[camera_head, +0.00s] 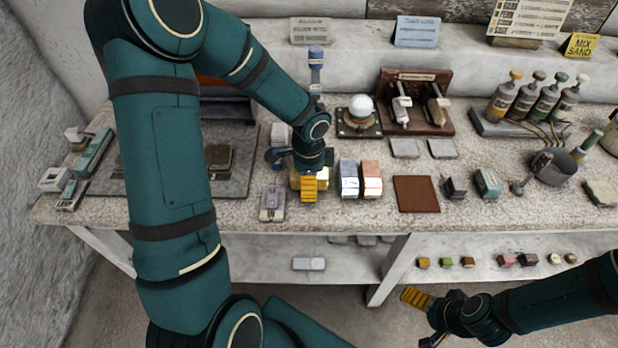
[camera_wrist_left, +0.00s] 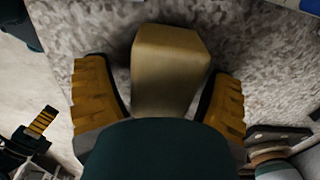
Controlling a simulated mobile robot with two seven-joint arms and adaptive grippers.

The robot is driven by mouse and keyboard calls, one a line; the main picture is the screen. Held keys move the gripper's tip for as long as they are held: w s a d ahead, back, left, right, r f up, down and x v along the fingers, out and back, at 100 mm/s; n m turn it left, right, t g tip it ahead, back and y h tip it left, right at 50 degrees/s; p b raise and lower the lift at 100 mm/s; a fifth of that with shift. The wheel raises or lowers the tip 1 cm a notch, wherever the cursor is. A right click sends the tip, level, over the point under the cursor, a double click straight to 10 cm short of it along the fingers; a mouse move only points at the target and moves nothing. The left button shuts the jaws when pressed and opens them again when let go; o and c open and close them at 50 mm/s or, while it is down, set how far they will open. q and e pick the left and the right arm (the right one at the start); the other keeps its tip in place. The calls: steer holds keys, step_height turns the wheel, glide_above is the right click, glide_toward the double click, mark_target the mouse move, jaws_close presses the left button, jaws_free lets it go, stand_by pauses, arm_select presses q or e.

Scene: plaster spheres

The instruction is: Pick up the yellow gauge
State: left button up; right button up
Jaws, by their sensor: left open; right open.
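The yellow gauge is a plain yellowish block that stands on the speckled bench. In the left wrist view the yellow gauge (camera_wrist_left: 168,65) lies between the two yellow fingers, with a gap on both sides. In the head view my left gripper (camera_head: 308,187) is low over it and hides most of it; only bits of yellow show at its sides. My left gripper is open and holds nothing. My right gripper (camera_head: 425,320) is open and empty in front of the bench at lower right.
A white-blue block (camera_head: 348,179) and an orange-white block (camera_head: 371,179) stand just right of my left gripper. A purple-grey device (camera_head: 272,203) lies left of it. A brown square mat (camera_head: 415,194) lies bare further right. A white sphere (camera_head: 361,107) sits on a stand behind.

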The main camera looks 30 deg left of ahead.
arm_select(q)
steer(key=c, duration=1.4)
steer(key=shift+r, duration=0.1)
steer(key=shift+r+p, duration=0.3)
steer(key=shift+r, duration=0.05)
step_height(320, 180, up, 10)
steer(key=p, duration=0.2)
steer(key=shift+f+p, duration=0.2)
steer(key=shift+p, duration=0.15)
